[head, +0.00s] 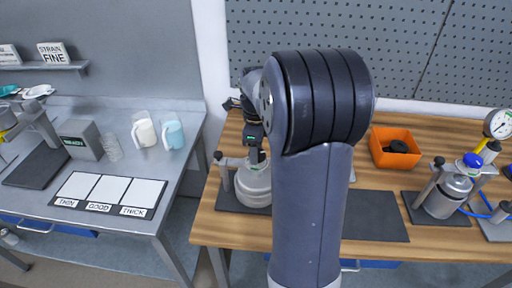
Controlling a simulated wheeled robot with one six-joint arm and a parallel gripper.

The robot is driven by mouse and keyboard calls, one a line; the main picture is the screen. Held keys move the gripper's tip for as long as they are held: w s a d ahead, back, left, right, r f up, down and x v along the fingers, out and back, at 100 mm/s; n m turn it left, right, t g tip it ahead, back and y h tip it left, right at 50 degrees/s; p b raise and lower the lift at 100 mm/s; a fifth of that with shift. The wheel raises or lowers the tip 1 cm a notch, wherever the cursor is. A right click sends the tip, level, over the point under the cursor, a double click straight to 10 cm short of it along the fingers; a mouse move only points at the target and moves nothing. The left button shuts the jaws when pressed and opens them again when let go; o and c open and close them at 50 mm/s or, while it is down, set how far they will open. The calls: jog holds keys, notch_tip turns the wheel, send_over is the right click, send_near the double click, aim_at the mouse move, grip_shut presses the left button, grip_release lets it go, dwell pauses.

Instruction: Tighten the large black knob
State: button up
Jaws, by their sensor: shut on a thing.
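My gripper (257,157) points down over a silver drum agitator (254,189), left of my arm on the wooden bench. Its jaws are shut at the top centre of the drum, on what seems to be the large black knob. The knob itself is too small and covered to make out. A short post with a small black knob (218,156) stands at the drum's left side, apart from the jaws. My arm hides the area just right of the drum.
The wooden bench (231,231) also bears an orange bin (376,147) with a black item in it, a dark mat (375,216) and another silver agitator (443,196) with a blue cap. A grey table (179,195) at left holds two mugs and three white cards.

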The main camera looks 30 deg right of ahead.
jog(key=m, duration=0.4)
jog(key=shift+w+d+r, duration=0.1)
jog(key=shift+r, duration=0.15)
jog(key=shift+m+p, duration=0.4)
jog(key=shift+m, duration=1.4)
jog(key=o, duration=1)
jog(key=shift+f, duration=0.15)
notch_tip(320, 180, up, 11)
jog(key=b, duration=0.1)
jog(key=shift+f, duration=0.1)
